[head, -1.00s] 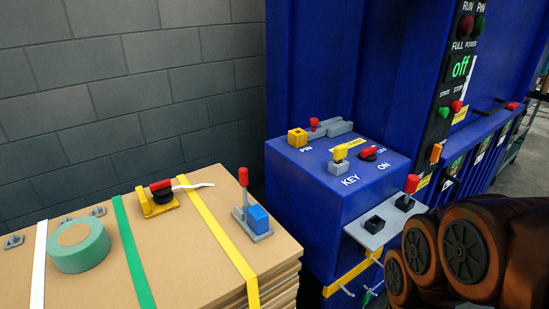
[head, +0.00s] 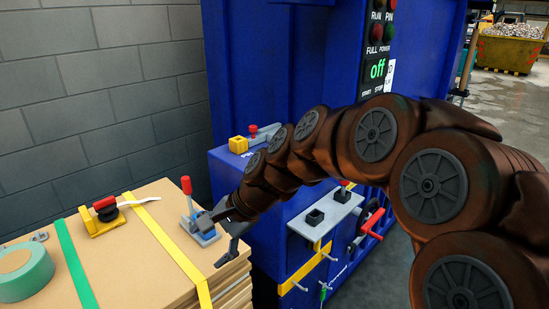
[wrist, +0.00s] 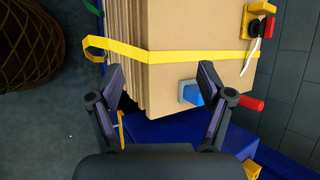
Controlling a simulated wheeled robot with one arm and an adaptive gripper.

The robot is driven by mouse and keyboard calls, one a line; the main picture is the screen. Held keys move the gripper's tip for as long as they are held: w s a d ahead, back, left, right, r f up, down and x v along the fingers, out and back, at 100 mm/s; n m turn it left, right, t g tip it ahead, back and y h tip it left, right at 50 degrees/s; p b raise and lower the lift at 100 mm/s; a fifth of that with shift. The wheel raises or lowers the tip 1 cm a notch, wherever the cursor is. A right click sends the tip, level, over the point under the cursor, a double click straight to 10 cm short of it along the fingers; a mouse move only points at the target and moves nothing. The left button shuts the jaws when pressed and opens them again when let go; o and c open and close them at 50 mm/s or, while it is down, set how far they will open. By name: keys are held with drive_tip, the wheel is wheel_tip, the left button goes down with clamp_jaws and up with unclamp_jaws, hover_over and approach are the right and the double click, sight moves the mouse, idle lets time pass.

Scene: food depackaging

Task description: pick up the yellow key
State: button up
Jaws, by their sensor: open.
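The yellow key is not visible now; in the head view my arm covers the part of the blue box (head: 225,170) where it stood earlier. My gripper (head: 208,243) is open and empty, over the near right corner of the cardboard stack (head: 160,255). In the wrist view my gripper (wrist: 162,72) has its fingers wide apart, with the cardboard and its edge between and beyond them. The blue block (wrist: 191,93) is beside the right finger.
A red-handled lever (head: 187,185) stands on the stack near my gripper. A yellow-based tool with a red knob (head: 104,210) and a green tape roll (head: 24,273) lie left. A yellow block (head: 238,145) is on the blue box. A grey shelf (head: 325,212) juts out at right.

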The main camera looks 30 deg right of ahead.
drive_tip(key=w+d+r+m+t, duration=0.4)
drive_tip(key=w+d+m+t, duration=0.1)
drive_tip(key=w+d+m, duration=0.8)
drive_tip(key=w+d+m+t+h, duration=0.1)
drive_tip(key=d+m, duration=0.1)
drive_tip(key=d, duration=0.4)
drive_tip(key=w+d+m+t+h, duration=0.1)
drive_tip(key=d+m, duration=0.1)
drive_tip(key=d, duration=0.4)
drive_tip(key=w+d+m+t+h, duration=0.1)
drive_tip(key=d+m+t, duration=0.1)
drive_tip(key=d, duration=0.4)
drive_tip(key=shift+d+r+m+h+b, duration=0.3)
drive_tip(key=shift+r+m+h+b, duration=0.1)
drive_tip(key=shift+m, duration=0.2)
drive_tip(key=shift+w+d+f, duration=0.15)
drive_tip(key=shift+w+f, duration=0.05)
drive_tip(key=shift+w+a+f, duration=0.2)
drive_tip(key=shift+w, duration=0.5)
drive_tip(key=shift+w+d+r+p+x, duration=0.15)
drive_tip(key=shift+p+x, duration=0.1)
drive_tip(key=shift+x, duration=0.7)
drive_tip(key=shift+w+d+r+p+x, duration=0.15)
drive_tip(key=shift+p+x, duration=0.15)
drive_tip(key=shift+x, duration=0.6)
drive_tip(key=shift+s+d+r+p+x, duration=0.15)
drive_tip(key=shift+p+x, duration=0.1)
drive_tip(key=shift+x, duration=0.7)
drive_tip(key=shift+w, duration=0.1)
drive_tip(key=shift+c, duration=0.3)
